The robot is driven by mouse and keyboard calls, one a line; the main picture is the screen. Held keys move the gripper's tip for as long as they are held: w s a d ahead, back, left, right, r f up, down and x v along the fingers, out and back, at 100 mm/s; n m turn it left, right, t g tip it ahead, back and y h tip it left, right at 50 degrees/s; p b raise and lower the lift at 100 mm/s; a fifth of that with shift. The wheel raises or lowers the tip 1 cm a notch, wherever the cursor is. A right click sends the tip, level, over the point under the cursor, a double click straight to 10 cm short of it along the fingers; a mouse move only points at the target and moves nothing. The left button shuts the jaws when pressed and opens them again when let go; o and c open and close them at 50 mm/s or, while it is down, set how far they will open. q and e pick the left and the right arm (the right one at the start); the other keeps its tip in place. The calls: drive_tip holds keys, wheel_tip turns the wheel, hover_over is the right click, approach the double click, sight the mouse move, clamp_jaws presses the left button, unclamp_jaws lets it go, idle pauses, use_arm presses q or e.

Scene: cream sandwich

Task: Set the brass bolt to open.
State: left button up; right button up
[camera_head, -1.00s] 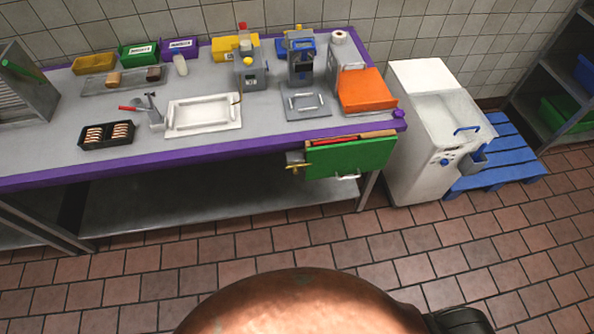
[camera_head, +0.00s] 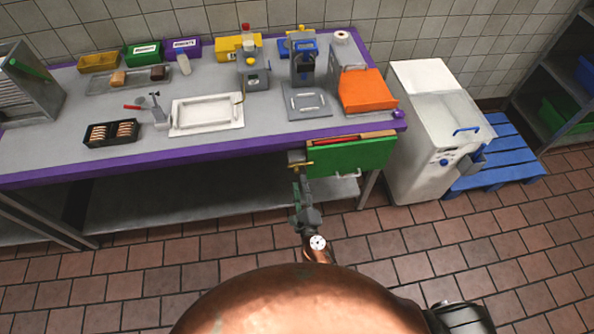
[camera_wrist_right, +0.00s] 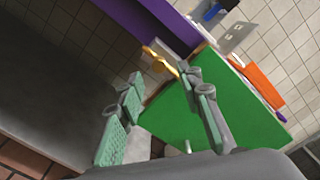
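The brass bolt (camera_head: 301,164) sits at the left edge of the green drawer or flap front (camera_head: 350,158), under the table's purple edge. In the right wrist view the bolt (camera_wrist_right: 163,60) shows as a yellow bar just beyond the fingertips, in front of the green panel (camera_wrist_right: 230,110). My right gripper (camera_head: 297,182) is just below the bolt in the head view. In the wrist view it (camera_wrist_right: 163,78) is open, its two green-padded fingers apart with nothing between them. I cannot tell whether a fingertip touches the bolt. My left gripper is not in view.
The steel table (camera_head: 60,151) with its purple edge runs above the gripper, with a lower shelf (camera_head: 200,197) to the left. A pale handle (camera_head: 349,175) is on the green panel. A white machine (camera_head: 420,130) stands to the right. The tiled floor in front is clear.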

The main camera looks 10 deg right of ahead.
sight(297, 172)
drive_tip(key=w, duration=0.7)
drive_tip(key=shift+f, duration=0.15)
drive_tip(key=shift+c, duration=0.2)
clamp_jaws()
